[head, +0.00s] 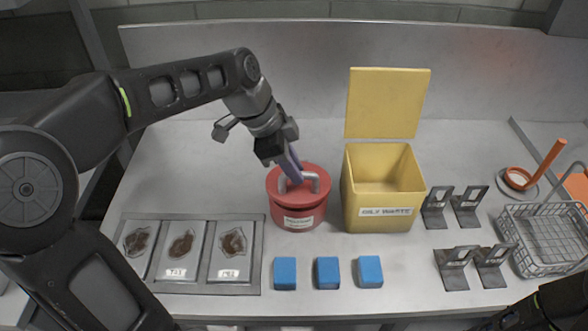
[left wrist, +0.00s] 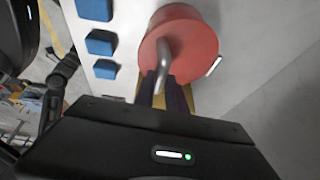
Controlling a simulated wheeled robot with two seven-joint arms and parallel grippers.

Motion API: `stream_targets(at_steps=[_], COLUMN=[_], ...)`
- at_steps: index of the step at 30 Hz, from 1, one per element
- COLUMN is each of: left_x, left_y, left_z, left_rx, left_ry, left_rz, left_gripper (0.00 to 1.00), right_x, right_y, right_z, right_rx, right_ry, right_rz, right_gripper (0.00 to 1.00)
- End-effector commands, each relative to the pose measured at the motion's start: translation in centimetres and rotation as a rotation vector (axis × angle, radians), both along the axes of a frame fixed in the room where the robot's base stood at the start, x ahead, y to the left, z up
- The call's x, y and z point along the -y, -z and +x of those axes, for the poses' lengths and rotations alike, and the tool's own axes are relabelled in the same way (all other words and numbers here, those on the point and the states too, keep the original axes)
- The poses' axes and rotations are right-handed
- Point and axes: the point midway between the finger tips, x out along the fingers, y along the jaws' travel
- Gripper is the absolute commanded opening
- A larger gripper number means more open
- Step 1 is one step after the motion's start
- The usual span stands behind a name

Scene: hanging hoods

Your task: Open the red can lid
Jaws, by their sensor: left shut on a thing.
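The red can (head: 298,212) stands upright on the metal bench, with a pale label on its front. Its red lid (head: 278,180) is on top and has a grey handle (head: 314,179). My left gripper (head: 291,172) reaches down from above and is shut on the handle. In the left wrist view the lid (left wrist: 195,38) and its handle (left wrist: 162,58) are in front of the purple fingers (left wrist: 163,90). The lid looks seated on the can. Part of the handle is hidden by the fingers. Only part of my right arm shows at the bottom right; its gripper is not visible.
An open yellow bin (head: 362,209) labelled for oily waste stands close right of the can. Several blue blocks (head: 327,272) line the front. A tray (head: 257,255) with stained samples is at left. Grey metal brackets (head: 467,205) and a wire basket (head: 545,240) are at right.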

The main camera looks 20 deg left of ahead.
Motion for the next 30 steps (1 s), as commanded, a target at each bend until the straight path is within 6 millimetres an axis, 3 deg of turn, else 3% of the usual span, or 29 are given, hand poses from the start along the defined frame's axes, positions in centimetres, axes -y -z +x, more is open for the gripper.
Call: stream_targets(at_steps=[4, 15, 30], left_x=[-0.5, -2.2, -4.7], left_y=[-1.5, -4.0, -5.0], left_z=[0.9, 4.4, 9.2], left_rx=[0.005, 0.007, -0.004], left_ry=[-0.001, -0.004, -0.005], left_rz=[0.002, 0.004, 0.004], left_gripper=[0.00, 0.00, 0.00], right_x=[0.1, 0.1, 0.2], right_y=[-1.3, -2.2, -3.4], right_z=[-0.1, -0.3, -0.5], right_rx=[-0.004, -0.010, -0.015], right_ry=[0.001, 0.003, 0.004], right_rz=[-0.002, -0.007, -0.010], right_gripper=[0.36, 0.36, 0.36])
